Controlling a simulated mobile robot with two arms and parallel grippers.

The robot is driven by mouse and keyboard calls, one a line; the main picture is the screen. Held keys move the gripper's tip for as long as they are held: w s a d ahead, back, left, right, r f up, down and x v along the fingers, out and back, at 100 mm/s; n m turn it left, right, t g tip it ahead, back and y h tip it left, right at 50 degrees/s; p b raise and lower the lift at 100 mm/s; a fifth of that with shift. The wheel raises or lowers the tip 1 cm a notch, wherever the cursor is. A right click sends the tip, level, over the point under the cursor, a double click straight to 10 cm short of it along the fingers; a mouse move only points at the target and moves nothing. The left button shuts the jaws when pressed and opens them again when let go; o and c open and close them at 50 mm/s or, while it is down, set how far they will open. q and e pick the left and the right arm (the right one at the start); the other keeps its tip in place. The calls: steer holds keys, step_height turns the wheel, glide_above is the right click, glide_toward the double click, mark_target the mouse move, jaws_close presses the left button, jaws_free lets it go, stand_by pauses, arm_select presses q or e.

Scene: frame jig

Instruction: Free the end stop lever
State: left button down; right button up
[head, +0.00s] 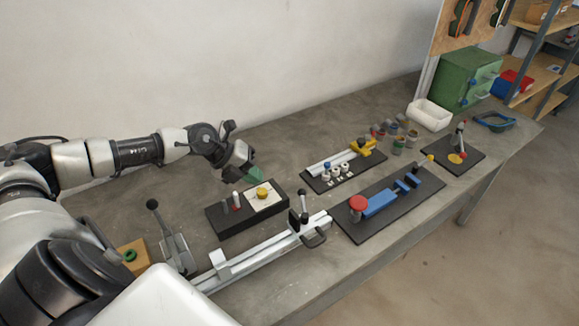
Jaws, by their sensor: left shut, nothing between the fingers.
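A pale metal rail (265,256) lies along the front part of the bench. At its right end is a dark block with an upright black-knobbed lever (303,203) and a dark loop-shaped handle (315,239). I take this as the end stop with its lever. The small picture does not show how the lever is locked. My left gripper (253,179) is shut and empty, in the air behind and left of the end stop, near a black base (228,222) with a white plate and yellow knob. It touches nothing that I can see. My right gripper is not in view.
Another black-knobbed lever (161,222) stands at the rail's left end. A blue clamp on a black board (373,226) with a red knob sits close right of the end stop. A further fixture (342,169) and a white bin (428,115) stand behind. Bare bench lies at the back left.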

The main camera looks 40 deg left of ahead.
arm_select(q)
steer(key=n+p, duration=0.1)
steer(key=p, duration=0.2)
glide_toward(303, 205)
step_height(303, 205, down, 4)
steer(key=w+a, duration=0.1)
steer(key=w, duration=0.1)
steer(key=w+d, duration=0.1)
steer(key=w+d+f+p, duration=0.1)
steer(key=shift+w+d+f, duration=0.1)
steer(key=shift+w+d, duration=0.1)
steer(key=shift+d, duration=0.1)
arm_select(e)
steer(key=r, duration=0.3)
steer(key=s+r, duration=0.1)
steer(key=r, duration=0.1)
arm_select(q)
steer(key=shift+d+m+g, duration=0.15)
steer(key=shift+m+g, duration=0.15)
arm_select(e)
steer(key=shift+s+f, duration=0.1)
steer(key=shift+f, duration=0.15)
